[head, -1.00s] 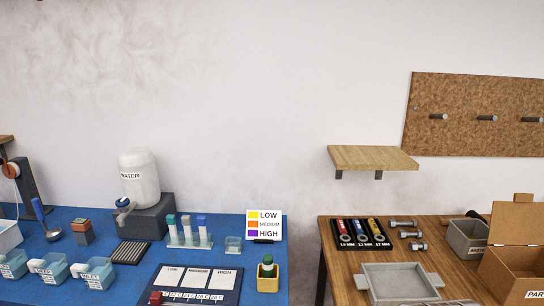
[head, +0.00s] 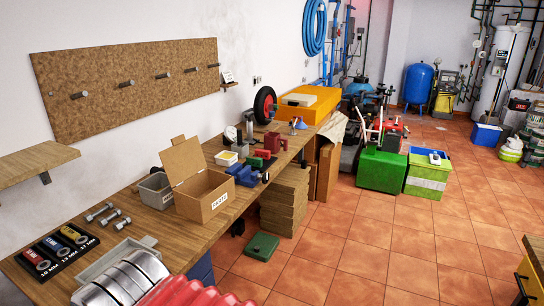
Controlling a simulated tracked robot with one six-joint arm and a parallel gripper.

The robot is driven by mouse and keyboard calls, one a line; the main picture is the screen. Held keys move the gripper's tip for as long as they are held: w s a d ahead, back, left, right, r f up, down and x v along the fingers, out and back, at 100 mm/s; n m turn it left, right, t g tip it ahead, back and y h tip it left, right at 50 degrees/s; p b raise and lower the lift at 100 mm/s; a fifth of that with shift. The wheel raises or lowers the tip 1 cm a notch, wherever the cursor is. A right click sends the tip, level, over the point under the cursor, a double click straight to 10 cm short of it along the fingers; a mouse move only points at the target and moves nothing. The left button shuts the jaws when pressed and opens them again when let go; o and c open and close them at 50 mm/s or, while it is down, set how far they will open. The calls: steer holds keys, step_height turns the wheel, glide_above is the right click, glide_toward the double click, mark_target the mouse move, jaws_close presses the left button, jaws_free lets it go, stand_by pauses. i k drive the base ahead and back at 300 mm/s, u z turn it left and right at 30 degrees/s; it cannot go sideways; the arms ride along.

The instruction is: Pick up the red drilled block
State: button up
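A small red object (head: 274,142) stands toward the far end of the wooden workbench (head: 205,235). My gripper is not in view.
An open cardboard box (head: 204,195), a grey bin (head: 155,191), a blue vise (head: 243,174), bolts (head: 110,216) and sockets (head: 55,251) crowd the bench. A green case (head: 262,247) lies on the floor. Green crates (head: 383,166) stand beyond. The tiled floor (head: 340,245) right of the bench is mostly clear.

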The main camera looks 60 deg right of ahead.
mark_target(266, 154)
steer(key=z, duration=1.7)
steer(key=k, duration=0.8)
steer(key=z, duration=0.3)
steer(key=i, duration=1)
steer(key=u, duration=0.1)
